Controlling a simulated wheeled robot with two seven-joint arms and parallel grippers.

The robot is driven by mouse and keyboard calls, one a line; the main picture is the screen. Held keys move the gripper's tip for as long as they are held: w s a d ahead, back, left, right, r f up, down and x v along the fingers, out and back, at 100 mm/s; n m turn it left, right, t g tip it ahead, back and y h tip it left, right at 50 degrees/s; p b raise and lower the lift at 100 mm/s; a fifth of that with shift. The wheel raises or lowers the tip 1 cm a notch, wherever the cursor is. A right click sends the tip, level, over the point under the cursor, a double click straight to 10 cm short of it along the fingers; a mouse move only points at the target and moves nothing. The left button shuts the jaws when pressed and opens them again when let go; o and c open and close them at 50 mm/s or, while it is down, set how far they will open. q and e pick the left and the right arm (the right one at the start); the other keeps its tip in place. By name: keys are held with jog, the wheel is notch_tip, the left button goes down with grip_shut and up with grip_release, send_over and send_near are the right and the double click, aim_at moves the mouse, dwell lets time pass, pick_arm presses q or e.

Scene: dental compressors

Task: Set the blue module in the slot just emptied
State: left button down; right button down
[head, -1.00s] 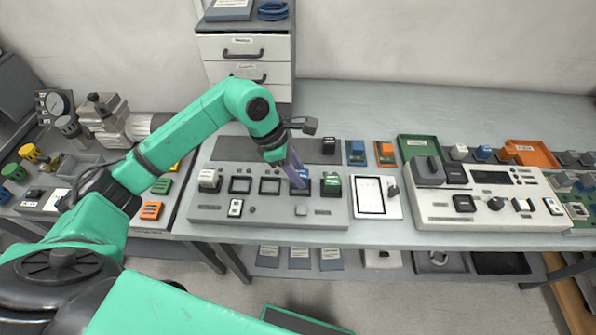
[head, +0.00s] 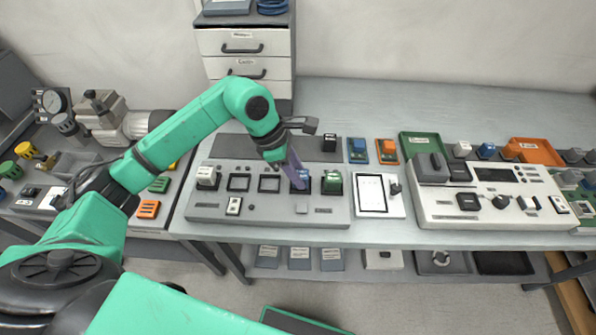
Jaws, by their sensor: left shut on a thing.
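A grey panel (head: 265,213) on the bench has a row of slots. My left gripper (head: 298,182) points down over the slot between the right empty one and the green module. It is shut on a blue module (head: 302,176) there, whose front its purple finger partly hides. I cannot tell whether the module is fully seated. My right gripper is out of view.
Behind the panel are a black module (head: 329,144), another blue module (head: 358,145) on a blue pad, and an orange module (head: 387,146). A white tablet (head: 371,194) and a white console (head: 490,213) stand to the right. The back of the bench is clear.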

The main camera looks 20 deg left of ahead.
pick_arm(q)
jog(key=shift+f+b, duration=0.4)
jog(key=shift+b, duration=0.05)
dwell(0.3)
jog(key=shift+c, duration=2.3)
grip_release()
jog(key=shift+o, duration=0.3)
jog(key=shift+o, duration=1.3)
notch_tip(320, 180, up, 7)
jog(key=p, duration=0.4)
jog(key=shift+r, duration=0.15)
